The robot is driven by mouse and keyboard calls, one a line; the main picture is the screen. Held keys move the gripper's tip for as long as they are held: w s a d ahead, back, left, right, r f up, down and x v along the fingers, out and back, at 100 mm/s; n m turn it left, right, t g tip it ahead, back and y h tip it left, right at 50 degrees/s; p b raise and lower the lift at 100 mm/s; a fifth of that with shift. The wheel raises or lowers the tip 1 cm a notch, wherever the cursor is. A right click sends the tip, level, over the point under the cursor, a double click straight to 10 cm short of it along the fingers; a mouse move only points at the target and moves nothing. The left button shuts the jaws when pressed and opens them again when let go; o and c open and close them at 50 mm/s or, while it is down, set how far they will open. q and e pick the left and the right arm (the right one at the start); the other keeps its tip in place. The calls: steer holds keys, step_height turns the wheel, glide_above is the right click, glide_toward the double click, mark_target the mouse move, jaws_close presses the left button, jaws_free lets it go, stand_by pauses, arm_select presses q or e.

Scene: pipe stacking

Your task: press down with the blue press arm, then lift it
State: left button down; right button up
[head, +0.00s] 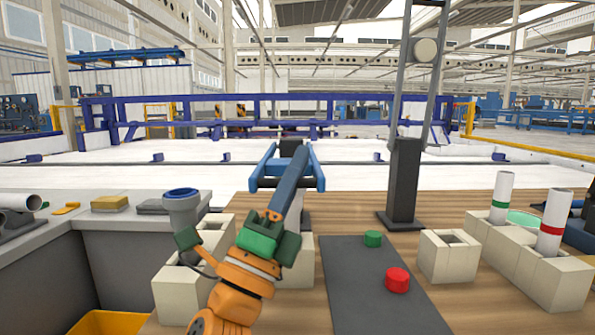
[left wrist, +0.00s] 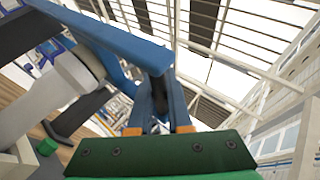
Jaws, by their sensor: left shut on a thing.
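The blue press arm (head: 291,182) is a long blue bar that slants from the blue frame at the back down toward me. My left gripper (head: 273,215), green at the end of an orange arm, is shut on the near end of the bar. In the left wrist view the blue bar (left wrist: 105,32) runs from the upper left down to the fingertips (left wrist: 158,78). The exact contact is partly hidden by the fingers. My right gripper is not in view.
A blue-rimmed grey pipe (head: 182,208) stands in a beige block left of my arm. A dark mat (head: 352,285) with a green cap (head: 373,239) and a red cap (head: 397,280) lies right. Beige holders (head: 447,257) and two white pipes (head: 553,222) stand farther right.

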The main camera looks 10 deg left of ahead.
arm_select(q)
steer(key=c, duration=1.2)
jaws_free()
steer(key=shift+s, duration=0.15)
steer(key=o, duration=0.4)
steer(key=shift+s+r, duration=0.15)
steer(key=shift+s, duration=0.15)
steer(key=shift+c, duration=0.2)
steer(key=shift+s+r, duration=0.1)
steer(key=shift+s, duration=0.05)
steer(key=b+v, duration=0.1)
steer(key=v, duration=0.6)
steer(key=shift+b, duration=0.3)
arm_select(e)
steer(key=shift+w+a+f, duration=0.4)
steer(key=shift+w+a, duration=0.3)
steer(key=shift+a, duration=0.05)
